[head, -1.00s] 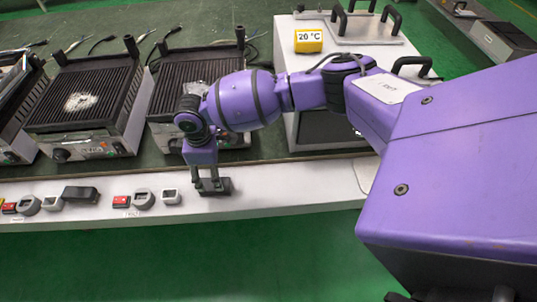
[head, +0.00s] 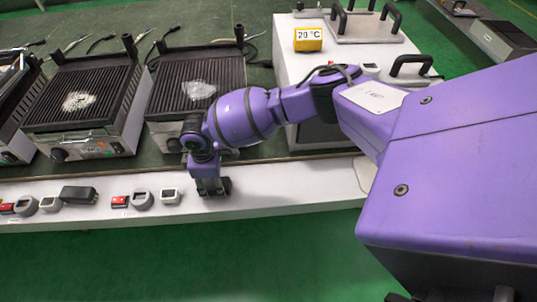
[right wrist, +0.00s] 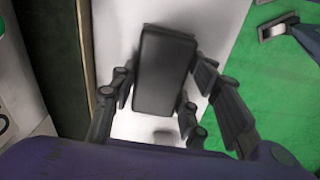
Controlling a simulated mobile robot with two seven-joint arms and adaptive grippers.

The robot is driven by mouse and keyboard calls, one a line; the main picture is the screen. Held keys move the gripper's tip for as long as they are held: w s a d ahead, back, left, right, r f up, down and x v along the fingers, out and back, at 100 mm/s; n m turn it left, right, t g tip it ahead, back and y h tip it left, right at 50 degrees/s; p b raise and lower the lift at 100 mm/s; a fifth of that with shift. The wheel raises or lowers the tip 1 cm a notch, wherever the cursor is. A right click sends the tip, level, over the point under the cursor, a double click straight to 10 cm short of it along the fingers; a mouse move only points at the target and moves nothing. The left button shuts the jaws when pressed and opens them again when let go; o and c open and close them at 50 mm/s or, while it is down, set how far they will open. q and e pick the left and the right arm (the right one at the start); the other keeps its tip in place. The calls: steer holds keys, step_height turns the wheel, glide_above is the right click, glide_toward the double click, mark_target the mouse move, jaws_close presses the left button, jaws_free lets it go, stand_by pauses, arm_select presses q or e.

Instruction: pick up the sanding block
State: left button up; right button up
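The sanding block appears to be the dark grey, rectangular block (right wrist: 165,75) in the right wrist view, lying on the white strip at the bench's front. My right gripper (right wrist: 162,88) is over it, with its dark fingers on both sides of the block. The fingers look spread; I cannot tell whether they touch its sides. In the head view my right gripper (head: 211,189) is low, pointing down at the white strip, and mostly hides the block. My left gripper is not in view.
The white strip (head: 290,193) also holds a grey ring-like part (head: 142,199), a small square frame (head: 170,196), a red piece (head: 119,202) and another dark block (head: 79,193). Ribbed grills (head: 85,95) stand behind.

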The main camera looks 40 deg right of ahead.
steer(key=c, duration=0.5)
steer(key=shift+o, duration=0.2)
steer(key=shift+r, duration=0.1)
steer(key=shift+w+r, duration=0.1)
steer(key=shift+r, duration=0.5)
steer(key=s+a+r+p, duration=0.2)
steer(key=s+a+r, duration=0.7)
steer(key=a+r, duration=0.1)
steer(key=shift+s+a+r, duration=0.2)
steer(key=shift+a+r, duration=0.05)
steer(key=shift+r, duration=0.6)
